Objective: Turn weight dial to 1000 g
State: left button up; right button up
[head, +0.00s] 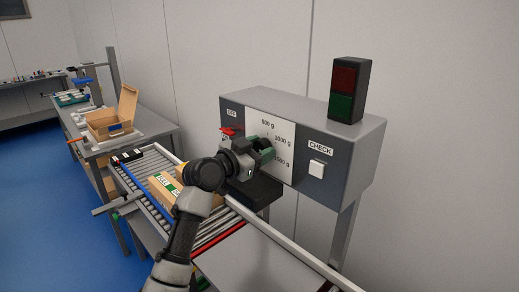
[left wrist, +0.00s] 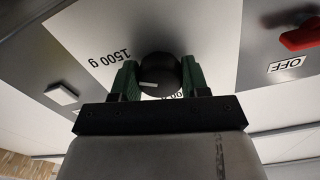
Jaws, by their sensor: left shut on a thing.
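The weight dial is a black round knob (left wrist: 162,72) with a white mark on its lower left side in the left wrist view. It sits on a white scale plate (head: 284,128) lettered 500 g, 1000 g and 1500 g. My left gripper (head: 263,152) is at the dial, its green fingers on either side of the knob and shut on it. In the left wrist view the 1500 g lettering is clear, but another label below the knob is partly covered. I cannot tell exactly which value the mark meets. My right gripper is not in view.
The grey control box (head: 353,159) also carries a red switch handle (head: 231,131), a white CHECK button (head: 316,169) and a red-green lamp (head: 348,89). Below is a roller conveyor (head: 157,160) with a carton (head: 163,188). An open box (head: 112,122) stands on the bench behind.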

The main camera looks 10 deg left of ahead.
pick_arm(q)
jog(key=shift+n, duration=0.3)
jog(key=n+p, duration=0.2)
jog(key=n, duration=0.3)
jog(key=shift+r+p, duration=0.15)
jog(key=shift+p, duration=0.2)
jog(key=n+p, duration=0.2)
jog(key=n, duration=0.4)
jog(key=shift+p, duration=0.4)
jog(key=o, duration=0.9)
jog(key=shift+o, duration=0.2)
